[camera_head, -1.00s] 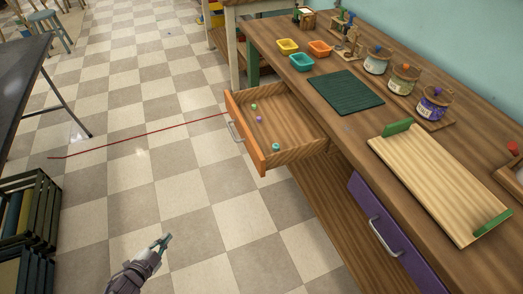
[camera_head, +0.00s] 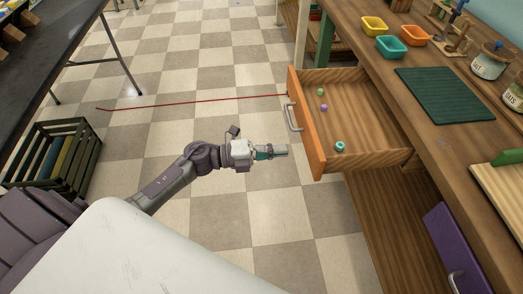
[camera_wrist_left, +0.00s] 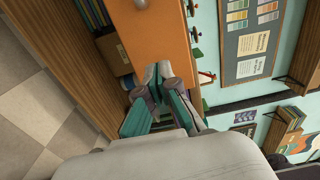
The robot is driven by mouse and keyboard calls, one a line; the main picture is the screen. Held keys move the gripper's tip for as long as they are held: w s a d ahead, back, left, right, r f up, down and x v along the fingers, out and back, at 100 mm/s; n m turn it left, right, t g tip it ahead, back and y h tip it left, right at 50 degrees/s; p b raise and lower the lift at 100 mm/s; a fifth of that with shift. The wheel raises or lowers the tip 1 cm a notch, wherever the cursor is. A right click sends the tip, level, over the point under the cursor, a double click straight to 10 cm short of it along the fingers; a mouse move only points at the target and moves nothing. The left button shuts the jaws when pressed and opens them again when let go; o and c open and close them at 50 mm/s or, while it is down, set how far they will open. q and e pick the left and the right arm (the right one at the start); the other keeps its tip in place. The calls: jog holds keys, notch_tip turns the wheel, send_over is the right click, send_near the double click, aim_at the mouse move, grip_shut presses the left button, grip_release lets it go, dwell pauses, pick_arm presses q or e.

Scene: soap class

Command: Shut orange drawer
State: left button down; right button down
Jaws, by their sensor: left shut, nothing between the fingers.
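The orange drawer (camera_head: 307,133) stands pulled out from the wooden workbench. It has a grey bar handle (camera_head: 293,117) on its front and several small coloured pieces inside. My left gripper (camera_head: 286,150) is shut and empty, to the left of the drawer front near its lower end, below the handle in the picture. A small gap seems to lie between its fingertips and the front. In the left wrist view the shut fingers (camera_wrist_left: 157,73) point toward the orange front (camera_wrist_left: 152,38). My right gripper is not in view.
The workbench holds a green mat (camera_head: 444,94), small bins (camera_head: 391,47) and jars. A purple drawer (camera_head: 449,247) is below at right. A dark crate (camera_head: 60,158) and a dark table (camera_head: 50,40) stand at left. A thin red line (camera_head: 190,102) crosses the open checkered floor.

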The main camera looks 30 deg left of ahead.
aim_at(310, 148)
pick_arm(q)
jog(key=x, duration=0.5)
jog(key=shift+w+d, duration=0.25)
jog(key=shift+d, duration=0.1)
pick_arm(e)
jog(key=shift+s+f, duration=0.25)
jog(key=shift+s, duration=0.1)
pick_arm(q)
jog(key=shift+d, duration=0.1)
